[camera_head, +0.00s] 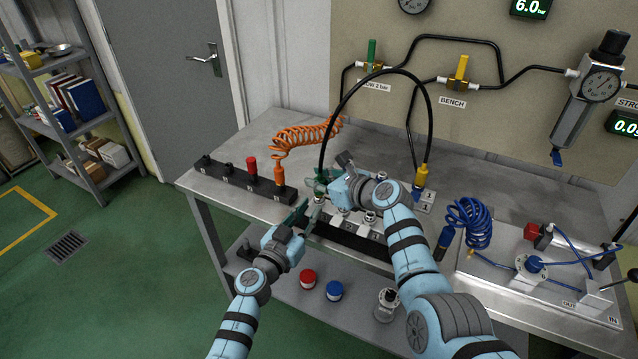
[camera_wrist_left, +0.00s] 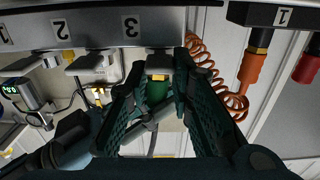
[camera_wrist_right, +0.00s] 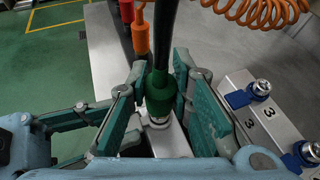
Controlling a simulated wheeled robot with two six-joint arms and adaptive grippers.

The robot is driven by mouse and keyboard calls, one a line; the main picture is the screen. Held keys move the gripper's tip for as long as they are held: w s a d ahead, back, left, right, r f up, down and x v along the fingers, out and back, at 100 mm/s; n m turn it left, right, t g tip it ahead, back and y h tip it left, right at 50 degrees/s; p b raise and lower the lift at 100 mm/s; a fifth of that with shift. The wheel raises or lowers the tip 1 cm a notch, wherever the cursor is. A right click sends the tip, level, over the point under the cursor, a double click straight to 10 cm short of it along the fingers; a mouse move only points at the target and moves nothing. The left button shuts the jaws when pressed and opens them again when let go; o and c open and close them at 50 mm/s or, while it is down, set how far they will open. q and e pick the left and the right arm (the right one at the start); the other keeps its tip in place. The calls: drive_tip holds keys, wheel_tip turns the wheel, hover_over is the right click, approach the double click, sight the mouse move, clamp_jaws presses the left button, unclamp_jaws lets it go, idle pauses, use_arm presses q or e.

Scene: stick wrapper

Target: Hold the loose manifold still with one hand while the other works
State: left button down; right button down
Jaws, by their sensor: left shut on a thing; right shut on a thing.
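The silver manifold (camera_head: 427,202) has ports labelled 1, 2 and 3 and sits at the bench's front edge. It also shows in the left wrist view (camera_wrist_left: 95,33) and right wrist view (camera_wrist_right: 275,138). My left gripper (camera_head: 306,212) is shut on the manifold's end by port 3; the contact is partly hidden. My right gripper (camera_wrist_right: 160,80) is shut around a green plug (camera_wrist_right: 160,92) on a black hose (camera_head: 429,105). The plug stands upright over a silver part at that end. Whether it is fully seated cannot be told.
A black rack (camera_head: 238,186) with a red plug and an orange plug on a coiled orange hose (camera_head: 305,133) lies left. A blue coil (camera_head: 468,222) and pneumatic plate (camera_head: 505,272) are right. Red and blue caps (camera_head: 334,291) sit on the lower shelf.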

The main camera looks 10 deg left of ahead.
wheel_tip(320, 180, up, 10)
use_arm(q)
drive_tip(key=c, duration=1.3)
unclamp_jaws()
drive_tip(key=shift+c, duration=0.2)
use_arm(e)
drive_tip(key=shift+r, duration=0.1)
use_arm(q)
drive_tip(key=r+p+v, duration=0.4)
drive_tip(key=v, duration=1.3)
drive_tip(key=shift+p, duration=0.35)
use_arm(e)
wheel_tip(320, 180, up, 4)
drive_tip(key=shift+r, duration=0.25)
drive_tip(key=shift+f, duration=0.1)
